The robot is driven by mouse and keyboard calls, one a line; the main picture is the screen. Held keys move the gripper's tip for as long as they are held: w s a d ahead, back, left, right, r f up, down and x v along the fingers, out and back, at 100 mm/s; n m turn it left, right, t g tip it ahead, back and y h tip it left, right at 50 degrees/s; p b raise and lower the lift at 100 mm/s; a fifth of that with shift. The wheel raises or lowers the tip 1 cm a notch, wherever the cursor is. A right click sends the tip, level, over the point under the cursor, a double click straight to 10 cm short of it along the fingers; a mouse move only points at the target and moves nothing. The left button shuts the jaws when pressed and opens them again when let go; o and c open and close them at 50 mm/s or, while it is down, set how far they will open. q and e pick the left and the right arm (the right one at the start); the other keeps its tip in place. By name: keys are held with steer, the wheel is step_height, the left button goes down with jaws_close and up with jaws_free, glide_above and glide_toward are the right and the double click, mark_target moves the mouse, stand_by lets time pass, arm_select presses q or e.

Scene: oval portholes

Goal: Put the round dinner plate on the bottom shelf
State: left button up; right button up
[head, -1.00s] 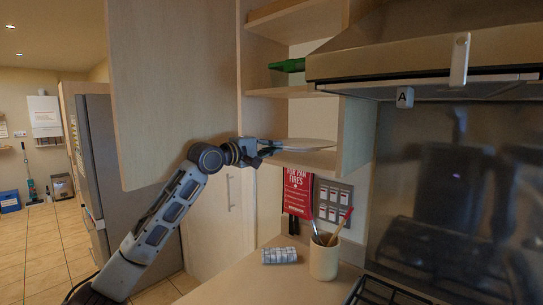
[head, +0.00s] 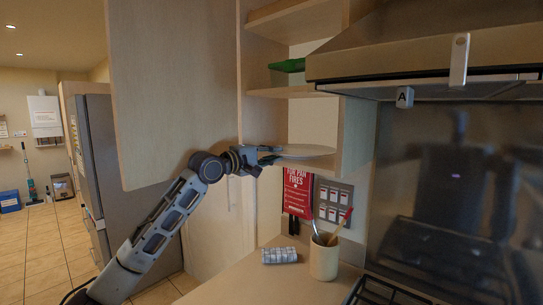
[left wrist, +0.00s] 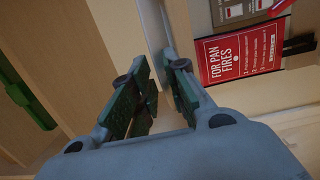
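The pale round dinner plate (head: 305,150) lies level, seen nearly edge-on, inside the open cabinet. It is just above or on the bottom shelf (head: 318,166); I cannot tell whether it touches. My left gripper (head: 268,154) reaches in from the left at the plate's left rim. In the left wrist view its two fingers (left wrist: 158,68) stand apart with a light gap between them, around or close to the rim. The bottom shelf and plate are hard to separate there. My right gripper is not in view.
The open cabinet door (head: 175,90) hangs left of my arm. A green bottle (head: 288,66) lies on the shelf above. The range hood (head: 430,60) is to the right.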

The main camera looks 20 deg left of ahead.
arm_select(q)
steer(key=b+v, duration=0.2)
steer(key=v, duration=0.5)
steer(key=shift+s+f, duration=0.15)
steer(key=shift+s, duration=0.15)
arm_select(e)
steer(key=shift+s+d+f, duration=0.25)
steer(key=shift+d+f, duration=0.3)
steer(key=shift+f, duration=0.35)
